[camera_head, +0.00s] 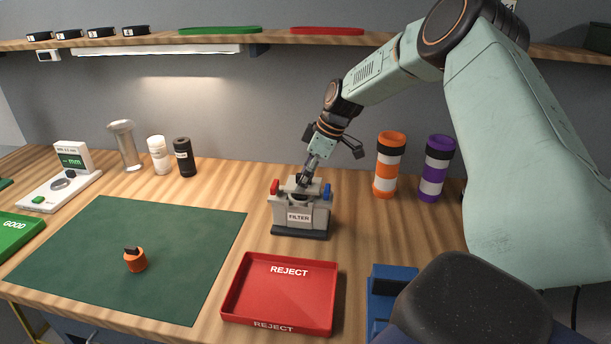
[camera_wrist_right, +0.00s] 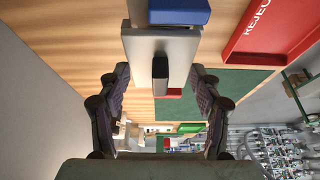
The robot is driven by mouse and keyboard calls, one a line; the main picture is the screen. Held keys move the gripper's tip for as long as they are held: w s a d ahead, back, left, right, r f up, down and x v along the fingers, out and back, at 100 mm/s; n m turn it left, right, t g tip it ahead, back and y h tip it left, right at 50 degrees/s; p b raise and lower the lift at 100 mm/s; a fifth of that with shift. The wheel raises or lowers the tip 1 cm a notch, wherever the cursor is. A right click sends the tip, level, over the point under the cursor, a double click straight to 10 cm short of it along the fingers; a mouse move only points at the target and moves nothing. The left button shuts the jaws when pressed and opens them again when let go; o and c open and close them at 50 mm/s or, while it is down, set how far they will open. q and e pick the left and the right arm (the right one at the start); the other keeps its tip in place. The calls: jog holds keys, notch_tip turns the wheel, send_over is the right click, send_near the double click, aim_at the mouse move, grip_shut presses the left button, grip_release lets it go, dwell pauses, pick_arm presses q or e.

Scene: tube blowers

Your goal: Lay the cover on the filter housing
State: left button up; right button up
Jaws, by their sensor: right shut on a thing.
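The grey filter housing (camera_head: 299,217), labelled FILTER, stands on a dark base at mid-bench, with a red clip (camera_head: 275,187) on its left and a blue clip (camera_head: 326,191) on its right. My right gripper (camera_head: 303,181) is directly over the housing, pointing down. In the right wrist view, a light grey plate with a black knob, which looks like the cover (camera_wrist_right: 140,58), lies between the fingers of the gripper (camera_wrist_right: 160,78), which is shut on it. My left gripper is out of view.
A red REJECT tray (camera_head: 282,295) lies in front of the housing. A green mat (camera_head: 170,235) with an orange part (camera_head: 135,261) is to the left. Orange (camera_head: 388,165) and purple (camera_head: 435,167) striped cylinders stand at the right.

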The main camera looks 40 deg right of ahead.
jog(key=shift+w+a+f, duration=0.1)
jog(key=shift+f, duration=0.15)
jog(key=shift+f+b, duration=0.35)
jog(key=shift+b, duration=0.05)
jog(key=shift+f+b, duration=0.3)
jog(key=shift+f, duration=0.05)
jog(key=o, duration=1.3)
jog(key=shift+r, duration=0.1)
jog(key=v, duration=1.2)
